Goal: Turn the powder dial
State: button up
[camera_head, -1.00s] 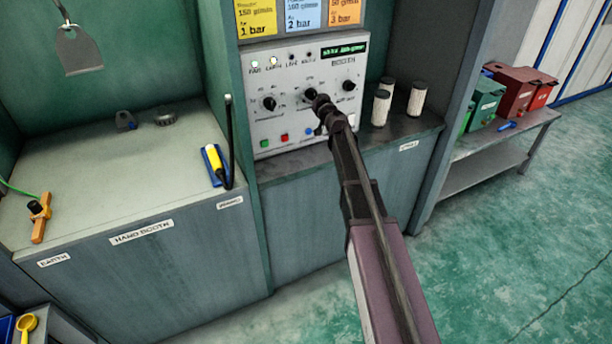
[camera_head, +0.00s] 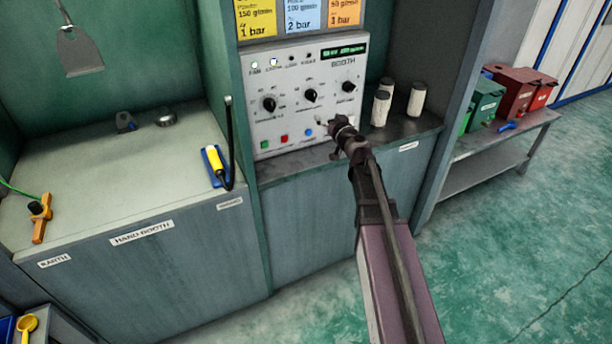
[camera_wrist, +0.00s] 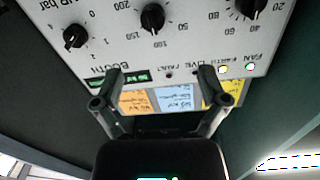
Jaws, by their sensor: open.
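The booth control panel (camera_head: 300,135) has three black dials in a row. The middle dial (camera_head: 310,96), with marks from 50 to 200, looks like the powder dial. It also shows at the top of the wrist view (camera_wrist: 153,17), upside down, its pale mark seeming to point near 100. The left dial (camera_head: 269,104) and the right dial (camera_head: 347,86), marked in bar, flank it. My gripper (camera_head: 340,125) is open and empty, in front of the panel's lower right, apart from the dials. In the wrist view its two fingers (camera_wrist: 160,85) stand wide apart with nothing between them.
A yellow-handled tool (camera_head: 214,165) lies on the left bench.

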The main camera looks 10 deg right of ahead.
jog(key=s+a+f+n+g+p, duration=0.1)
jog(key=s+a+f+g, duration=0.2)
jog(key=s, duration=0.2)
jog(key=s+a+f+n+g+y+p, duration=0.1)
jog(key=s+a+f+g, duration=0.2)
jog(key=s+g, duration=0.1)
jog(key=s+a+f+n+g+p, duration=0.1)
jog(key=s+a+f+g, duration=0.2)
jog(key=s, duration=0.4)
jog(key=shift+a+g+y+p, duration=0.15)
jog(key=shift+g+y+p, duration=0.15)
jog(key=shift+g, duration=0.2)
jog(key=shift+f, duration=0.1)
jog(key=s+d+f+m+g+h+p, duration=0.1)
jog(key=s+d+m+g+h, duration=0.1)
jog(key=s, duration=0.5)
jog(key=s+d+f+m+g+h+p, duration=0.1)
jog(key=s+d+m+g+h, duration=0.1)
jog(key=s+d+g+h, duration=0.2)
jog(key=s, duration=0.3)
jog(key=shift+s+d+f+p, duration=0.3)
jog(key=shift+s+d+f, duration=0.05)
jog(key=shift+s, duration=0.05)
dwell(1.4)
